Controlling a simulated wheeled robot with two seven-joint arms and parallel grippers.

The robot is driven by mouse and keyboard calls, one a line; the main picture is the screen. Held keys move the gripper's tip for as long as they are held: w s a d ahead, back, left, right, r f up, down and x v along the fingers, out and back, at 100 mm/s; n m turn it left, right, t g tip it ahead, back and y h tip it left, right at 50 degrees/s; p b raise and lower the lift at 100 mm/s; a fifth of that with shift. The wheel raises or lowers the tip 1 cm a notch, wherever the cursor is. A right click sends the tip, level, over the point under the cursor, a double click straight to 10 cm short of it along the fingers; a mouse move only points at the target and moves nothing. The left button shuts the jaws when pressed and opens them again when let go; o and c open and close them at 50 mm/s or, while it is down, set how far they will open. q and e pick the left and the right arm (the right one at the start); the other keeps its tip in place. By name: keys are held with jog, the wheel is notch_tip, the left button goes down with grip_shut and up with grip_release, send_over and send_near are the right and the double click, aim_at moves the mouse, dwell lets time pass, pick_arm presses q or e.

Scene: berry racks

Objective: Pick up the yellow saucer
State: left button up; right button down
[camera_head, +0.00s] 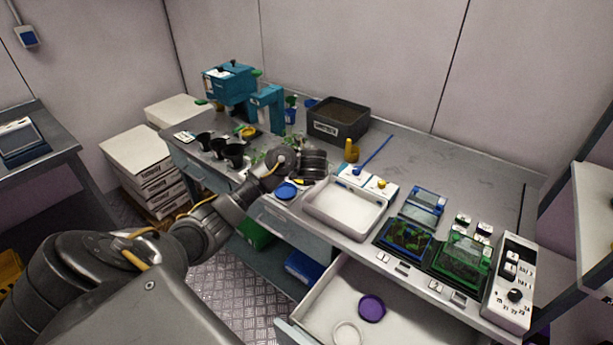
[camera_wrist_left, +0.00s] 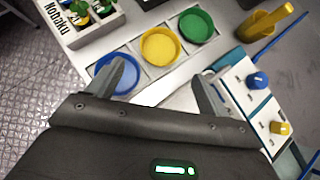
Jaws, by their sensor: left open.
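The yellow saucer (camera_wrist_left: 160,46) lies in the middle slot of a pale tray (camera_wrist_left: 140,93) in the left wrist view, between a blue saucer (camera_wrist_left: 103,82) and a green saucer (camera_wrist_left: 197,25). My left gripper (camera_wrist_left: 166,82) is open and empty, its two fingers apart. In that picture the yellow saucer shows beyond the gap between the fingertips, and the left finger overlaps the blue saucer. In the head view my left gripper (camera_head: 312,167) is over the bench beside the blue saucer (camera_head: 287,190) and hides most of the yellow one. My right gripper is not in view.
An open drawer (camera_head: 400,315) at the front holds a purple saucer (camera_head: 372,308).

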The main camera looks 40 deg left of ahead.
pick_arm(q)
jog(key=shift+b+x, duration=0.55)
jog(key=shift+x, duration=0.5)
jog(key=x, duration=0.2)
jog(key=shift+w+a+f+b, duration=0.1)
jog(key=shift+w+f+b, duration=0.05)
jog(key=shift+f+b, duration=0.15)
jog(key=shift+w+a+f, duration=0.15)
jog(key=shift+a+f, duration=0.05)
jog(key=x, duration=0.5)
jog(key=shift+w+r, duration=0.1)
jog(key=shift+w, duration=0.05)
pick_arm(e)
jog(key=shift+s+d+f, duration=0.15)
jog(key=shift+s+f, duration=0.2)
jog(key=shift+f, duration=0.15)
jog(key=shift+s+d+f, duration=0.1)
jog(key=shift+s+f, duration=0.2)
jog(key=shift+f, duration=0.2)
pick_arm(q)
jog(key=c, duration=0.7)
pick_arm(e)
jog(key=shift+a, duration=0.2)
